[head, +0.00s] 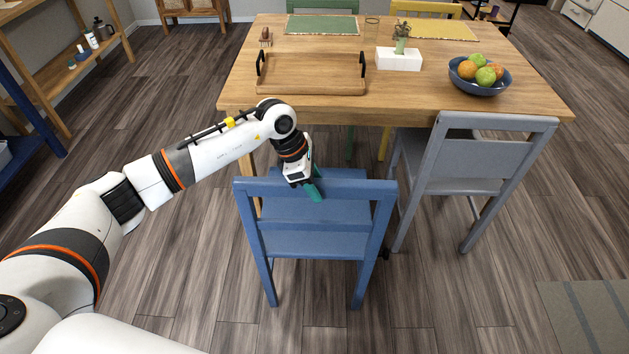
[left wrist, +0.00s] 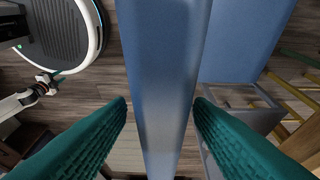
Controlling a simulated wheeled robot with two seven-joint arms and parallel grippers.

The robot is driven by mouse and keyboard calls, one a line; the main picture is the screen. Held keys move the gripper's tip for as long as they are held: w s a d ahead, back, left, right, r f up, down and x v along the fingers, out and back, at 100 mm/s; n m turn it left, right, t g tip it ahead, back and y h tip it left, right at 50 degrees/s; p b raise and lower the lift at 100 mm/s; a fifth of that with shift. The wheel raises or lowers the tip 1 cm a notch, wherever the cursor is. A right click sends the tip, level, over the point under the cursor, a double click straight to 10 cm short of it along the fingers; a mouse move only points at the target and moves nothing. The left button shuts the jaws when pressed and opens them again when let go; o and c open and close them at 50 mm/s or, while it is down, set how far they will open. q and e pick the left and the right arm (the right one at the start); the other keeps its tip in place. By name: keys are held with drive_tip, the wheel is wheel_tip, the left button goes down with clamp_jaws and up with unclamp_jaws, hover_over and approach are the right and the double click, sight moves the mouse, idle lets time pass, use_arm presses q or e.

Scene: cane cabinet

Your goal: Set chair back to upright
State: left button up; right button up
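The blue chair (head: 316,243) stands in front of the table with its back towards me. Its two near legs reach the floor; I cannot tell whether it leans slightly. In the left wrist view the blue rail (left wrist: 165,70) runs between the two teal fingers (left wrist: 160,104). The fingers are spread on both sides of it, with narrow gaps showing, and do not look clamped. My right gripper is not in view.
The wooden table (head: 420,95) carries a tray (head: 310,88), a white box (head: 399,60) and a blue fruit bowl (head: 480,85). A grey chair (head: 465,155) stands close on the right. Floor is clear around the blue chair's near side. Shelves stand at the left.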

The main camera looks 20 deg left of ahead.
use_arm(q)
drive_tip(key=shift+r, duration=0.2)
drive_tip(key=shift+a+r, duration=0.2)
drive_tip(key=shift+r, duration=0.15)
drive_tip(key=v, duration=1.1)
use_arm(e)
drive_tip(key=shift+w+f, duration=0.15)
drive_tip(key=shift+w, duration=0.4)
use_arm(q)
drive_tip(key=shift+f, duration=0.1)
